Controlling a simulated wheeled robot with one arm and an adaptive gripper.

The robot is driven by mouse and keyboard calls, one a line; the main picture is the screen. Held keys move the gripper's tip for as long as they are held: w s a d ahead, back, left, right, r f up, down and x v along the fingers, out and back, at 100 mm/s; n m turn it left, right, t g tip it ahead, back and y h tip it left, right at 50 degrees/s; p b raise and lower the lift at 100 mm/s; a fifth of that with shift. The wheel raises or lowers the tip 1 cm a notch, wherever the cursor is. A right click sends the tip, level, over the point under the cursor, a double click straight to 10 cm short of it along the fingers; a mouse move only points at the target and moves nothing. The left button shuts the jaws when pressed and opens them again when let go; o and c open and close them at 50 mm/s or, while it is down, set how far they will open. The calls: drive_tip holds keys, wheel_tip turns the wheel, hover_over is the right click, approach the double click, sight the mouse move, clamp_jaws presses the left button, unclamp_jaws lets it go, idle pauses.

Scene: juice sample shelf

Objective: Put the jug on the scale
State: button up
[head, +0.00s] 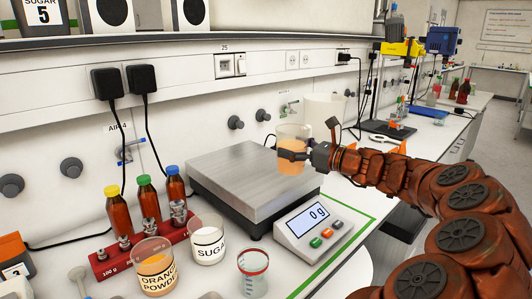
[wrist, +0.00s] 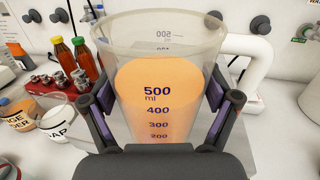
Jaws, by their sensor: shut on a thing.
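The jug (head: 292,158) is a clear measuring beaker of orange liquid, with marks up to 500 ml in the wrist view (wrist: 157,92). My gripper (head: 300,152) is shut on the jug, one finger on each side, and holds it upright. In the head view the jug appears over the right back part of the scale's steel platform (head: 225,172). The scale's display (head: 315,216) reads 0 g. The jug's base seems apart from the platform, but the gap is hard to judge.
A red rack (head: 115,262) with metal weights and several capped bottles stands left of the scale. The platform is bare.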

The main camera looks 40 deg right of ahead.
sight(304, 163)
drive_tip(key=shift+w+a+f+p, duration=0.3)
drive_tip(key=shift+w+f, duration=0.4)
drive_tip(key=shift+w, duration=0.7)
drive_tip(key=shift+w+a+f+p, duration=0.1)
drive_tip(key=shift+w+a+f, duration=0.45)
drive_tip(key=shift+w, duration=0.8)
drive_tip(key=shift+w+a+f+p, duration=0.2)
drive_tip(key=shift+w+f, duration=0.65)
drive_tip(key=shift+w, duration=0.55)
drive_tip(key=o, duration=1.4)
drive_tip(key=shift+f, duration=0.15)
drive_tip(key=b+v, duration=0.1)
drive_tip(key=v, duration=1.1)
drive_tip(key=shift+b, duration=0.4)
drive_tip(key=shift+a, duration=0.1)
